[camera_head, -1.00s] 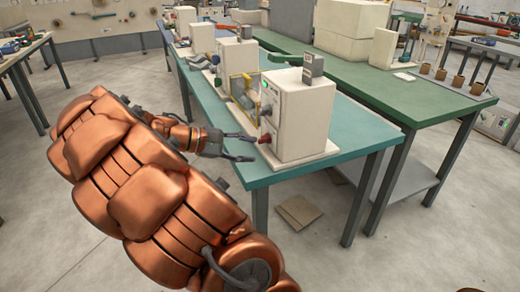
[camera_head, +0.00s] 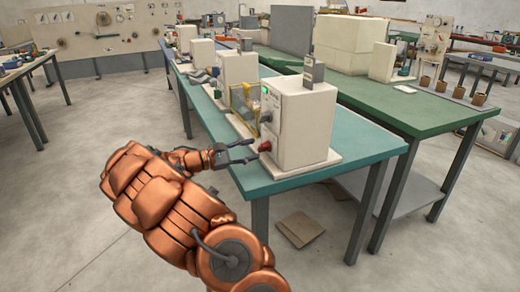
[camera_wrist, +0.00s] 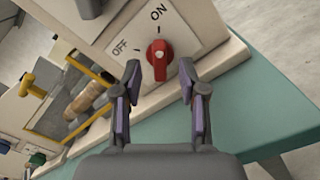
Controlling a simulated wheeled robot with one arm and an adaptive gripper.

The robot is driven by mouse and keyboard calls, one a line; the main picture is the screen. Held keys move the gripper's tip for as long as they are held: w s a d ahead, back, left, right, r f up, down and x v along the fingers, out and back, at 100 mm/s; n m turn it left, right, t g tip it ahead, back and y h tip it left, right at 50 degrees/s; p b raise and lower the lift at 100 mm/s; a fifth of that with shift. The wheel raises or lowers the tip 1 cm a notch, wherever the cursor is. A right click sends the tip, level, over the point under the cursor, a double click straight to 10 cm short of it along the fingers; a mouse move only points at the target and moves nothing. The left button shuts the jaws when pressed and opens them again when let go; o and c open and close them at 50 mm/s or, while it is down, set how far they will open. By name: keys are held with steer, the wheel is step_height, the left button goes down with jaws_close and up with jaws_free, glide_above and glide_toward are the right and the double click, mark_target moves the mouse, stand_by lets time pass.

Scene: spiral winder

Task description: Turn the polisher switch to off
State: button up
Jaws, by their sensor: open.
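The red polisher switch (camera_wrist: 160,55) is a knob on a pale plate marked ON and OFF in the wrist view. Its raised ridge lies closer to the ON mark than to OFF, though its exact setting is hard to tell. In the head view the red knob (camera_head: 265,147) sits low on the front of the white machine box (camera_head: 304,120). My gripper (camera_wrist: 158,85) is open, with its two fingers on either side below the knob. In the head view my gripper (camera_head: 252,151) is just left of the knob; contact cannot be told.
The box stands near the front end of a teal-topped table (camera_head: 290,185). A yellow-framed guard (camera_head: 243,97) is left of it, with more machines behind. A green table (camera_head: 400,110) is to the right. Open floor lies left of my arm.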

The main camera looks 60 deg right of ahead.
mark_target(260, 148)
steer(key=shift+x, duration=1.9)
jaws_close()
